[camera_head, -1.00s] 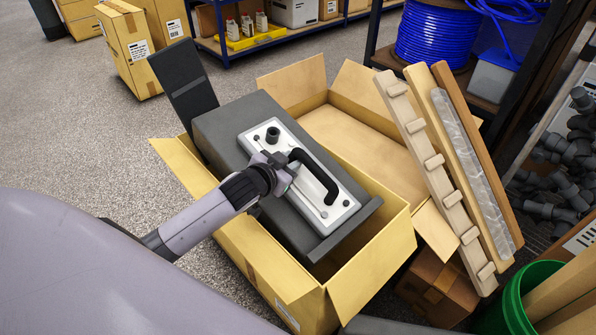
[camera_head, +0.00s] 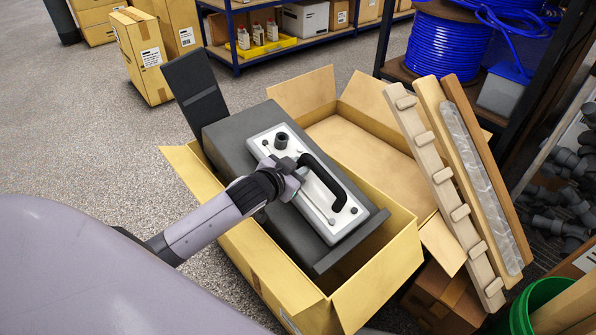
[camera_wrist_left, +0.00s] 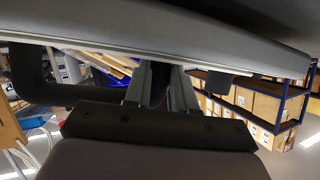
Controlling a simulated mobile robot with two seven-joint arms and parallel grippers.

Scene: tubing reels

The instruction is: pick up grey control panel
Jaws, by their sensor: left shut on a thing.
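The grey control panel (camera_head: 238,134) is a dark grey block with a white plate (camera_head: 262,143) and a black handle (camera_head: 338,187) on top. It sits tilted in an open cardboard box (camera_head: 398,256), its upper part above the rim. In the left wrist view, my left gripper (camera_wrist_left: 160,88) reaches up to the panel's underlit grey edge (camera_wrist_left: 200,45). My right gripper is not in view.
A second open, empty box (camera_head: 370,150) stands behind. Wooden strips (camera_head: 440,180) lean at its right, with a green bin (camera_head: 535,305) at lower right. Shelving with blue tubing reels (camera_head: 448,45) is at upper right. Clear floor (camera_head: 110,150) lies at left.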

